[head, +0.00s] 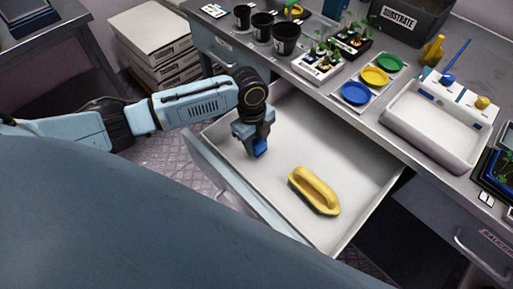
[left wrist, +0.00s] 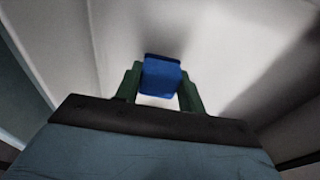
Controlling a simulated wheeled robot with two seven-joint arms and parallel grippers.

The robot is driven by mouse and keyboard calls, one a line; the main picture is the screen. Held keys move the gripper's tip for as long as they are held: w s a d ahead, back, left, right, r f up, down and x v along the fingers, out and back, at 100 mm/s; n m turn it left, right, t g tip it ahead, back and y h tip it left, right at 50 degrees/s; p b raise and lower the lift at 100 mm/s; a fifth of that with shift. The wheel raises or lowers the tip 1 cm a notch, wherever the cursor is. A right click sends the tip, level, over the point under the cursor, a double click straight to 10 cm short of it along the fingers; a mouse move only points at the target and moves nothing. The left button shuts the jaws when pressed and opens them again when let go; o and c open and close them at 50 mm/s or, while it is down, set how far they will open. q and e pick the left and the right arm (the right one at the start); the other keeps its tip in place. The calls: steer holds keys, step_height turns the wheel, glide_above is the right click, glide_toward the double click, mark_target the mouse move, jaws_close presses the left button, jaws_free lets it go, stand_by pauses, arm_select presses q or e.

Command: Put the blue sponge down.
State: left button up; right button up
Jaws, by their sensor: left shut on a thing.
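My left gripper (head: 256,143) is inside the open drawer (head: 345,130), near its left side. It is shut on the blue sponge (head: 260,149). In the left wrist view the blue sponge (left wrist: 161,76) sits between the two dark green fingers of my left gripper (left wrist: 160,90), with the pale drawer surface around it. I cannot tell whether the sponge touches the drawer floor. My right gripper is not in view.
A yellow handled tool (head: 315,190) lies in the drawer, right of my left gripper. The counter above holds black pots (head: 286,38), seedling trays (head: 318,66), coloured dishes (head: 374,76) and a white basin (head: 435,120). The drawer floor between gripper and yellow tool is clear.

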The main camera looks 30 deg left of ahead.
mark_target(256, 148)
arm_select(q)
step_height(256, 148, down, 3)
steer(key=shift+r+b, duration=0.1)
steer(key=shift+b, duration=0.2)
steer(key=o, duration=0.9)
steer(key=shift+f, duration=0.2)
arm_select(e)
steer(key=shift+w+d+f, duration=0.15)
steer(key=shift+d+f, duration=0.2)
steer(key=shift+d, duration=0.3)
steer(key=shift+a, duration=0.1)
arm_select(q)
steer(key=shift+r, duration=0.25)
steer(key=r, duration=0.3)
steer(key=r+p, duration=0.1)
steer(key=r, duration=0.3)
steer(key=a+r+p, duration=0.1)
steer(key=r, duration=0.2)
steer(key=shift+w+a+r, duration=0.1)
steer(key=shift+w+r, duration=0.15)
steer(key=shift+r+p, duration=0.3)
steer(key=shift+r, duration=0.3)
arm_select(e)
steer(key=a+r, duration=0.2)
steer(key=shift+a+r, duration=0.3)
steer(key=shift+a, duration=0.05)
